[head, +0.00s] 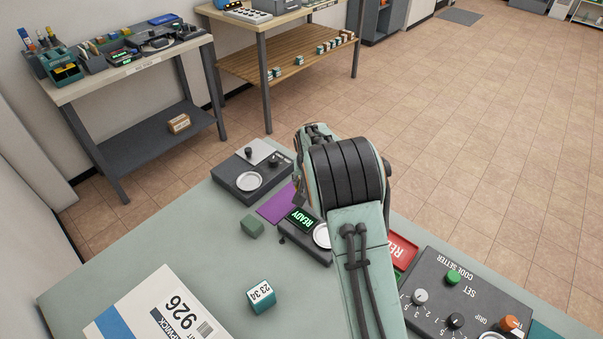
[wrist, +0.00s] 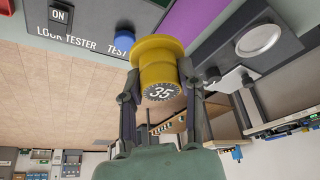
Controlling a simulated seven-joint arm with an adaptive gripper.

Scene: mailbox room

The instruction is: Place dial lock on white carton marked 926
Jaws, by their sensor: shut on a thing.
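The dial lock (wrist: 158,62) is a yellow cylinder with a dark dial face reading 35. It shows in the wrist view, between the two fingers of my gripper (wrist: 161,84), which is shut on it. In the head view my own arm hides the lock and the fingertips. The white carton (head: 140,318) marked 926, with a blue stripe and a barcode, lies on the green-grey bench at the lower left of the head view. My arm is well to the right of the carton, apart from it.
A teal block (head: 261,296) marked 23 34 stands right of the carton, with a small green block (head: 252,226) behind it. A READY device (head: 304,222), a purple mat (head: 275,205) and a code setter (head: 465,300) are near my arm. Bare bench (head: 200,245) lies behind the carton.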

